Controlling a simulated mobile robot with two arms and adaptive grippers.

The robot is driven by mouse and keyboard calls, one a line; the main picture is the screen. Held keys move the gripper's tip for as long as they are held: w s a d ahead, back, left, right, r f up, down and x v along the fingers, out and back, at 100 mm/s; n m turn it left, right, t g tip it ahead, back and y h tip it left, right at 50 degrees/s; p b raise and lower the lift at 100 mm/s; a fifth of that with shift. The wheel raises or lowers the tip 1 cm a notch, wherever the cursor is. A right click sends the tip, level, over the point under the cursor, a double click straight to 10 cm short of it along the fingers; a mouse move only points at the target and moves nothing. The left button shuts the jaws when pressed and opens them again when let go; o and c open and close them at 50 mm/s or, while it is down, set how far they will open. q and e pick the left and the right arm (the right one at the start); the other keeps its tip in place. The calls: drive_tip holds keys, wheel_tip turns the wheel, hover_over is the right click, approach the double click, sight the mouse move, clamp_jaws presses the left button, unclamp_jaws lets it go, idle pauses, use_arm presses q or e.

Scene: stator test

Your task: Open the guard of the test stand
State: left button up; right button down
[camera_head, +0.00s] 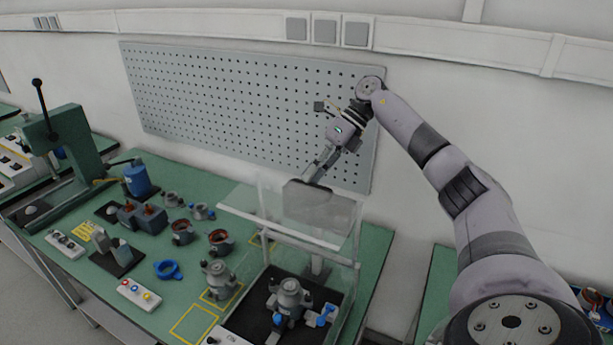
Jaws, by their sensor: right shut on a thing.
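The test stand at the lower middle has a black base (248,322) with a grey motor-like part (289,296) with blue clamps on it. Its guard (345,222) is a clear box with pale edges, standing above and around this part. My right gripper (310,180) reaches down from the upper right and is shut on the guard at its upper rear, by a grey panel. The fingertips are small and partly hidden there. How far the guard is tilted is hard to tell. My left gripper is out of view.
A green press (65,145) stands at left. A perforated board (240,100) is on the wall behind.

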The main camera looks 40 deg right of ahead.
drive_tip(key=shift+w+d+f, duration=0.15)
drive_tip(key=shift+d+f, duration=0.6)
drive_tip(key=shift+w+d+f, duration=0.1)
drive_tip(key=shift+d+f, duration=0.6)
drive_tip(key=shift+f, duration=0.05)
drive_tip(key=c, duration=2.1)
unclamp_jaws()
drive_tip(key=o, duration=0.4)
drive_tip(key=shift+w+d+f, duration=0.1)
drive_tip(key=shift+w+d, duration=0.1)
drive_tip(key=shift+w, duration=0.35)
drive_tip(key=shift+s+r, duration=0.2)
drive_tip(key=shift+r, duration=0.05)
drive_tip(key=shift+w+d+r, duration=0.1)
drive_tip(key=shift+v, duration=3.6)
